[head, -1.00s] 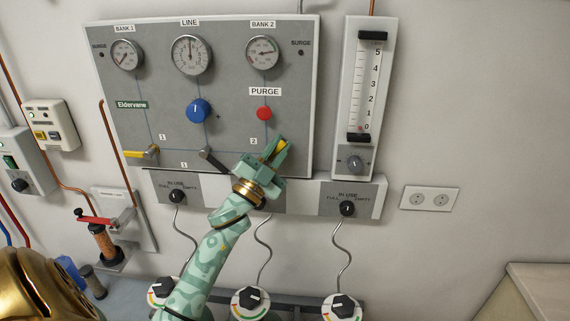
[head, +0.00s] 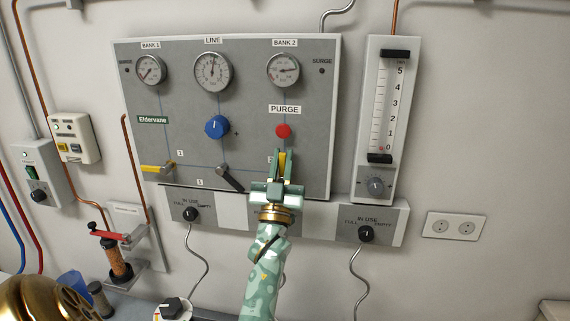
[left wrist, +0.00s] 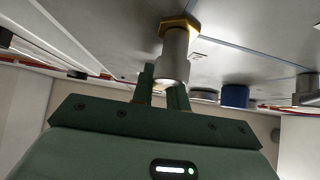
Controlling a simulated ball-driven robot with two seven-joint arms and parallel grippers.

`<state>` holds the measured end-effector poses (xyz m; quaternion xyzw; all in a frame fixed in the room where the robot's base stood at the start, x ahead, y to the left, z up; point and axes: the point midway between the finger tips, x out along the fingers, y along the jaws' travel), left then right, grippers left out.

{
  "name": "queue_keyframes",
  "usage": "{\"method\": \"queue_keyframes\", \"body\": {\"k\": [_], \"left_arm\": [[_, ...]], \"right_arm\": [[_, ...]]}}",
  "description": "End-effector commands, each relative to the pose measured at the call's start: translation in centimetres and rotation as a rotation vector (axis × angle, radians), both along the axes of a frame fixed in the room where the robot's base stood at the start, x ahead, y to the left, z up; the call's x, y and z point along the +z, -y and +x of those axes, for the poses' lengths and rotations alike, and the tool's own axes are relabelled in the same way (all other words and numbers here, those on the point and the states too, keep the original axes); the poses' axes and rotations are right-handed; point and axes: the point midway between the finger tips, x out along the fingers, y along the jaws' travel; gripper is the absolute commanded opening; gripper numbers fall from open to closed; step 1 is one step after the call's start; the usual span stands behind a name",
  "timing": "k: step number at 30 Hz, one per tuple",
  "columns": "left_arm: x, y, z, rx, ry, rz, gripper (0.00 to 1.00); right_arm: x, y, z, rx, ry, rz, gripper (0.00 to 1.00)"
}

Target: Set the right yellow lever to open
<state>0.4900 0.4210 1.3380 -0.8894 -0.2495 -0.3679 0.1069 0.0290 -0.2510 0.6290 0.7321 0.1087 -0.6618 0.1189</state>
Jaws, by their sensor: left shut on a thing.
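The right yellow lever (head: 282,164) is on the grey panel below the red purge knob. It stands close to upright, roughly in line with the pipe line above it, and is partly hidden by the fingers. My left gripper (head: 283,159) is shut on it from below, with a finger on each side. In the left wrist view, the lever's yellow part (left wrist: 178,25) and grey stem show just beyond my left gripper (left wrist: 164,86). My right gripper is not in view.
The left yellow lever (head: 157,168) lies level on the panel (head: 180,105). A dark lever (head: 230,179) slants close to the left of my gripper. The red purge knob (head: 283,131) is just above the fingertips. A flow meter (head: 386,110) stands to the right.

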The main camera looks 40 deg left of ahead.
Motion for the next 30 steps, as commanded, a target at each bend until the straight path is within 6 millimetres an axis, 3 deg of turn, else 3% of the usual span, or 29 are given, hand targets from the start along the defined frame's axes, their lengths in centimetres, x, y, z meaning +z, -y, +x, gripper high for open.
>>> {"method": "queue_keyframes", "body": {"k": [16, 17, 18, 30], "left_arm": [[-0.16, -0.10, -0.01, -0.001, 0.008, -0.023, 0.00], [-0.16, -0.10, -0.01, -0.001, 0.008, -0.023, 0.24], [-0.15, -0.10, -0.01, -0.001, 0.009, -0.022, 0.35], [-0.81, -0.16, 0.05, -0.001, 0.009, -0.020, 0.37]], "right_arm": [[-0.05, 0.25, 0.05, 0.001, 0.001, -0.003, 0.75], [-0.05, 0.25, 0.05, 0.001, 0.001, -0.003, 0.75], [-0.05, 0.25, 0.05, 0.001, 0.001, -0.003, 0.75], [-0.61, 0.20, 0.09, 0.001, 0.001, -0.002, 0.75]]}}
